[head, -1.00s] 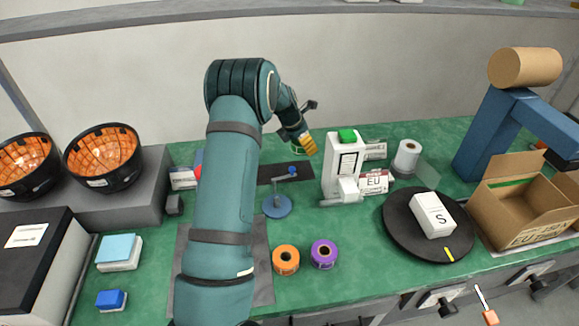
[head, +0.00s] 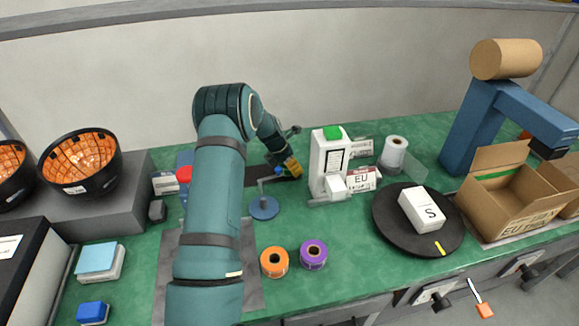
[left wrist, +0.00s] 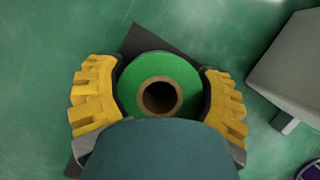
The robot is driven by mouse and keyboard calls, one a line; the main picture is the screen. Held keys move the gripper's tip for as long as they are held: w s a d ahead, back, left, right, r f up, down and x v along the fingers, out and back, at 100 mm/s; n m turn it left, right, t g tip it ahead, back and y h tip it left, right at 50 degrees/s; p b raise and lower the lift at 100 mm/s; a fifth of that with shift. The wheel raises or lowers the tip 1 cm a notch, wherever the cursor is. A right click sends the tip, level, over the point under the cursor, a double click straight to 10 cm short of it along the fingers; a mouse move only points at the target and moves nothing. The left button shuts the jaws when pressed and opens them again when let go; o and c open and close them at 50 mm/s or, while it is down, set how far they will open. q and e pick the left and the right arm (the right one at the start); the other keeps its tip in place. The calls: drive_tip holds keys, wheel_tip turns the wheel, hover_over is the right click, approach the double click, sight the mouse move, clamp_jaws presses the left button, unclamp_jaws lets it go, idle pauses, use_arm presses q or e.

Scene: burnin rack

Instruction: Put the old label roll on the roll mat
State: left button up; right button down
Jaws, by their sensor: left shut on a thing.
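My left gripper (head: 291,169) is shut on a green label roll (left wrist: 133,72) with a brown core, which shows between the yellow fingers (left wrist: 160,98) in the left wrist view. In the head view the roll is mostly hidden by the gripper. A dark mat (head: 257,176) lies on the green bench left of the white label printer (head: 328,160). In the left wrist view the mat (left wrist: 147,38) shows under the roll; I cannot tell whether they touch. My right gripper is not in view.
A blue round-based stand (head: 264,208) is in front of the mat. Orange (head: 274,262) and purple (head: 313,254) rolls stand near the front edge. A black turntable (head: 385,228) with a white box and an open carton (head: 515,205) are at right. Orange-lined bowls (head: 80,165) are at left.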

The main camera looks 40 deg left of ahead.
use_arm(q)
drive_tip(key=shift+r, duration=0.1)
drive_tip(key=o, duration=1.1)
drive_tip(key=shift+o, duration=0.2)
drive_tip(key=p+v, duration=0.2)
drive_tip(key=v, duration=0.9)
drive_tip(key=shift+s+r, duration=0.2)
drive_tip(key=shift+r, duration=0.3)
